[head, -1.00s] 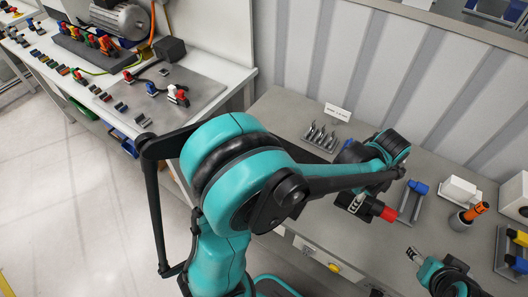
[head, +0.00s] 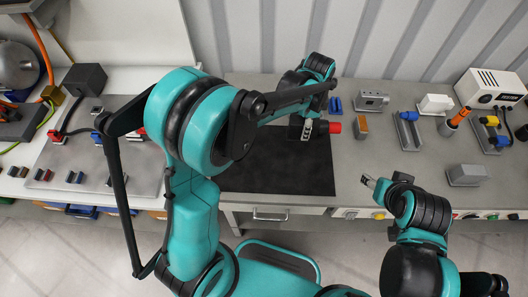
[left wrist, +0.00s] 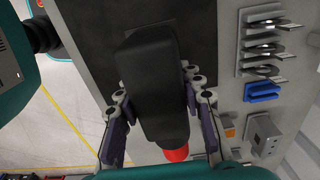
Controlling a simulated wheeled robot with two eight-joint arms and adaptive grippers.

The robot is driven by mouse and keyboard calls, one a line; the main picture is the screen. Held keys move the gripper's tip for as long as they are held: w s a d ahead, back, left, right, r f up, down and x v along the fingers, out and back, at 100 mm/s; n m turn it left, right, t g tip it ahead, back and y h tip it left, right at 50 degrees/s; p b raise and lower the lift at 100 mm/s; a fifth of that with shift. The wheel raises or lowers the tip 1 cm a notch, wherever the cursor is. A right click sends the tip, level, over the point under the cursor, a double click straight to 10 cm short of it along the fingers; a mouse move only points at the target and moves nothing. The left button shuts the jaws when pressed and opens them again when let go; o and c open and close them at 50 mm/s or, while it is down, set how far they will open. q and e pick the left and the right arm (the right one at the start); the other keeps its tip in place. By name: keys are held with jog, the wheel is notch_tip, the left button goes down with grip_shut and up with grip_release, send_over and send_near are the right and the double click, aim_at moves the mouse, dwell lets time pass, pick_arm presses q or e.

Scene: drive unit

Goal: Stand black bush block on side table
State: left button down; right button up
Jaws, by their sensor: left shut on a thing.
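My left gripper (head: 309,129) is shut on the black block (left wrist: 150,85), which has a red end (head: 334,127). The left wrist view shows the block long and dark between the two fingers, with the red end (left wrist: 176,155) at the bottom. The block is over the right back part of a black mat (head: 285,175) on the grey side table (head: 380,155). I cannot tell whether it touches the surface. My right gripper (head: 369,182) is at the table's front edge, away from the block; its jaw opening is too small to read.
Blue pieces (head: 335,104), a grey metal block (head: 372,100), an orange-brown block (head: 361,127) and a blue-topped holder (head: 408,130) stand right of the mat. A metal rack (left wrist: 265,45) is close by. The front of the mat is clear. A workbench (head: 50,190) stands at left.

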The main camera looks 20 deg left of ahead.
pick_arm(q)
jog(key=s+a+f+b, duration=0.1)
jog(key=a+f, duration=0.1)
jog(key=a, duration=0.1)
jog(key=s+a+f+b, duration=0.1)
jog(key=s+a+f, duration=0.1)
jog(key=a, duration=0.1)
jog(key=s+a+f+b, duration=0.1)
jog(key=s+a+f, duration=0.1)
jog(key=a, duration=0.1)
jog(key=shift+s+a+f, duration=0.2)
jog(key=shift+f, duration=0.15)
jog(key=shift+f+b, duration=0.8)
jog(key=shift+f, duration=1.15)
jog(key=shift+f, duration=0.1)
jog(key=c, duration=1)
grip_release()
